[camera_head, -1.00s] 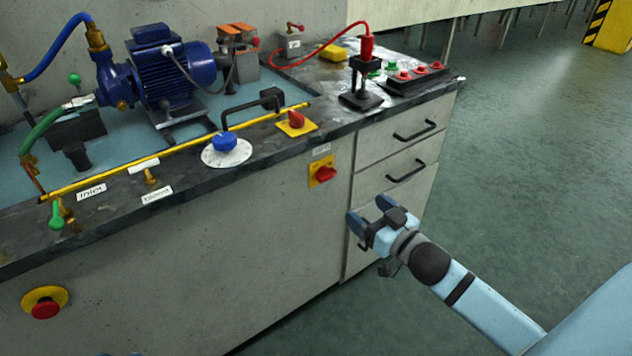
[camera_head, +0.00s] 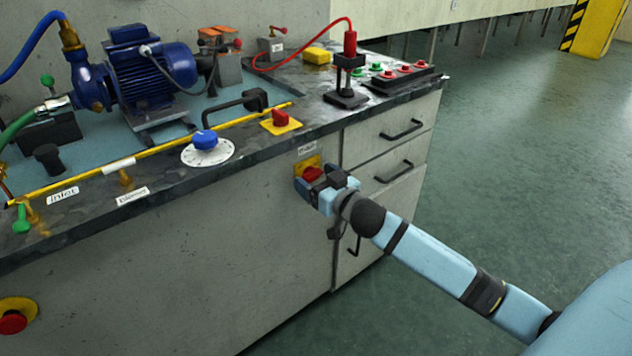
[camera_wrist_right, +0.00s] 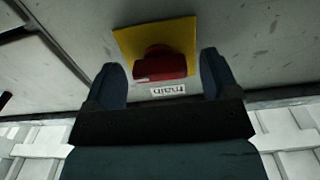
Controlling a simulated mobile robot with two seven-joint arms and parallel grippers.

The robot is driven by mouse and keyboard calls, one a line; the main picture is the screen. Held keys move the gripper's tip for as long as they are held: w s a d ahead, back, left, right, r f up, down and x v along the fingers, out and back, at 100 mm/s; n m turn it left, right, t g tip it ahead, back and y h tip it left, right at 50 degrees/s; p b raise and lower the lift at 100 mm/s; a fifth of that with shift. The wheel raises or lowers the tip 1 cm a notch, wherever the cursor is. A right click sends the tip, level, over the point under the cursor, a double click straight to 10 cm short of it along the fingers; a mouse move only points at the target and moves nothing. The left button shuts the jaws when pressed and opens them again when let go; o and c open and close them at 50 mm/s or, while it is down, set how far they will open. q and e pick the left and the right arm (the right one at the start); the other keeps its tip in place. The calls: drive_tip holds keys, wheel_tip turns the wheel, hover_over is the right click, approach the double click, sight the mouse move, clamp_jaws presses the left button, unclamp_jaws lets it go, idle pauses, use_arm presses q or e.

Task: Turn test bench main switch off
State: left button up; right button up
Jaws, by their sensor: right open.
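The main switch is a red knob (camera_head: 312,174) on a yellow plate (camera_head: 308,162) on the bench's front panel, below the worktop edge. A small label above it in the head view reads "main" in the right wrist view (camera_wrist_right: 168,90). My right gripper (camera_head: 324,182) is open at the switch, with its fingers on either side of the red knob. In the right wrist view the knob (camera_wrist_right: 159,66) lies between the two fingertips, with visible gaps on both sides. I cannot tell whether a finger touches it. My left gripper is not in view.
On the worktop above are a red switch on a yellow plate (camera_head: 281,120), a blue knob (camera_head: 205,140) on a white dial and a black handle (camera_head: 235,104). Drawers (camera_head: 387,145) with black handles lie right of the switch. A red emergency button (camera_head: 12,321) is at lower left.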

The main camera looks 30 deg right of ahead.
drive_tip(key=shift+w, duration=0.2)
drive_tip(key=c, duration=0.9)
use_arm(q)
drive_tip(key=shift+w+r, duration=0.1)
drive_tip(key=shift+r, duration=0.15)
